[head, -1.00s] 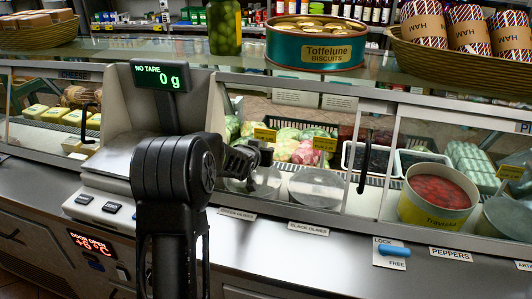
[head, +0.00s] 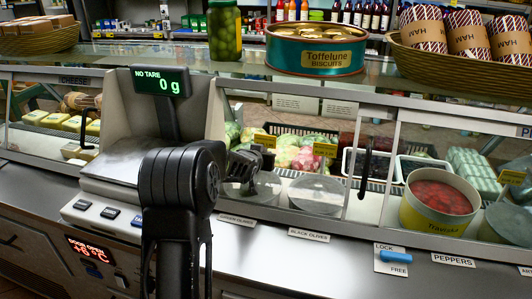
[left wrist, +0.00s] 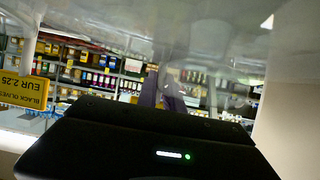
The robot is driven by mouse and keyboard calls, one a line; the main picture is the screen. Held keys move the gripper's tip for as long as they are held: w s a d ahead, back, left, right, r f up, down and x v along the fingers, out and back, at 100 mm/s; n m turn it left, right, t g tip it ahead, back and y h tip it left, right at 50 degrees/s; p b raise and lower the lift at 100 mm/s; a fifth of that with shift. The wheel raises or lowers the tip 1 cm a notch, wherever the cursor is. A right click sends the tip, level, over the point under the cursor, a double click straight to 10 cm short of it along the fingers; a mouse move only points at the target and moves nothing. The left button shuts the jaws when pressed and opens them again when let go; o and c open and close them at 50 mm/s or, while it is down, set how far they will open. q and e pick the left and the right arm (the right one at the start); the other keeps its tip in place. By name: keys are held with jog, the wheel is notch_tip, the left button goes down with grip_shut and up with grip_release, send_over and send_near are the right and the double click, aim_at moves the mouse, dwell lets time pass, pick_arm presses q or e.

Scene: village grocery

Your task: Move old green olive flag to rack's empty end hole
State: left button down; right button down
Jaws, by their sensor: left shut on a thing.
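My left gripper (head: 262,157) is at the end of the black arm, inside the serving opening of the glass case. It is small and dark here. A yellow flag (head: 265,140) stands right at its jaws; I take it for the green olive flag, though its print is unreadable. In the left wrist view the dark fingers (left wrist: 165,92) are together, and what they grip is hidden. The black olives flag (left wrist: 22,91) shows upside down at the left; in the head view it (head: 325,149) stands right of the gripper. No rack hole can be made out. My right gripper is out of view.
Lidded round tubs (head: 316,192) sit below the gripper. A tub of red peppers (head: 437,208) stands to the right. A scale (head: 160,80) stands left. A blue lock knob (head: 393,256) is on the steel counter front. A glass shelf with a biscuit tin (head: 315,48) is above.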

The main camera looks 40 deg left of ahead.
pick_arm(q)
jog(key=shift+r, duration=0.15)
jog(key=shift+r+p, duration=1.1)
jog(key=shift+r, duration=1.05)
notch_tip(320, 180, up, 6)
jog(key=r+p, duration=0.1)
jog(key=p, duration=0.2)
send_over(265, 143)
jog(key=s, duration=0.1)
jog(key=shift+d+f, duration=0.15)
jog(key=shift+f, duration=0.1)
